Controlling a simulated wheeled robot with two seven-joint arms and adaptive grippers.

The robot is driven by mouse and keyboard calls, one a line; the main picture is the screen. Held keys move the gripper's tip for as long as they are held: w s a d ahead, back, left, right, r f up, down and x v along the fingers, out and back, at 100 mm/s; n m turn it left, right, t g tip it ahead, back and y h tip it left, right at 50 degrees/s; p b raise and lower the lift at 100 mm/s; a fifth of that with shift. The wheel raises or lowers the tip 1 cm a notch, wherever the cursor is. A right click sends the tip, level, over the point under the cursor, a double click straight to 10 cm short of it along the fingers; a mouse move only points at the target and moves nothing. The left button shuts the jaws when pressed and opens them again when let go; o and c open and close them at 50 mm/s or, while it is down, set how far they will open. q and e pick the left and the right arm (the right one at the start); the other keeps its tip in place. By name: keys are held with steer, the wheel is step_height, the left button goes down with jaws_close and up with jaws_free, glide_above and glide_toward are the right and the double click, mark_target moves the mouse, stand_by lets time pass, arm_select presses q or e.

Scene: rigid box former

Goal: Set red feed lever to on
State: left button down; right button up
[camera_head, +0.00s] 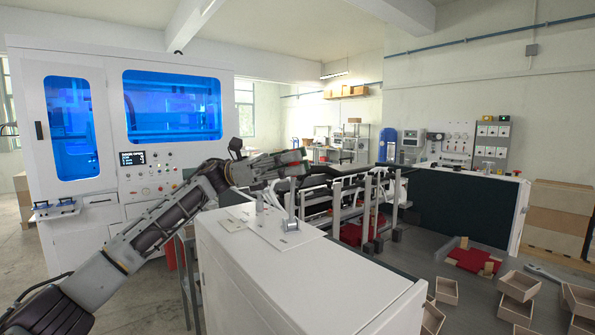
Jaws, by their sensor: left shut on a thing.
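My left arm reaches in from the left, across the front of the white machine. Its gripper (291,160) is at the middle of the view, above the far side of the white cabinet. The gripper is shut on a small red part, which looks like the red feed lever (283,157). Only a little red shows between the dark fingers, and the lever's base and exact angle are hidden. My right gripper is not in view.
A white cabinet (310,285) stands in front, with a plate and a grey upright handle (290,212) on top. A dark conveyor frame (350,190) runs behind it. Open boxes (517,287) lie at lower right. The white machine (180,60) has a control panel (150,175).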

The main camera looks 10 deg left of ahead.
arm_select(q)
steer(key=shift+w+a+n+t+h, duration=0.15)
steer(key=shift+w+a+n+h, duration=0.1)
steer(key=shift+w+n, duration=0.15)
steer(key=shift+w+a+n+t+h, duration=0.15)
steer(key=shift+w+n+h, duration=0.15)
steer(key=shift+w, duration=0.15)
steer(key=shift+w+a+n+t+h, duration=0.15)
steer(key=shift+w+a+n+h, duration=0.1)
steer(key=shift+w+n, duration=0.3)
steer(key=shift+w+a+n+t+h, duration=0.15)
steer(key=shift+w+a+n+h, duration=0.1)
steer(key=shift+w+n, duration=0.25)
steer(key=c, duration=1.5)
jaws_free()
steer(key=shift+o, duration=1.1)
steer(key=v, duration=1.2)
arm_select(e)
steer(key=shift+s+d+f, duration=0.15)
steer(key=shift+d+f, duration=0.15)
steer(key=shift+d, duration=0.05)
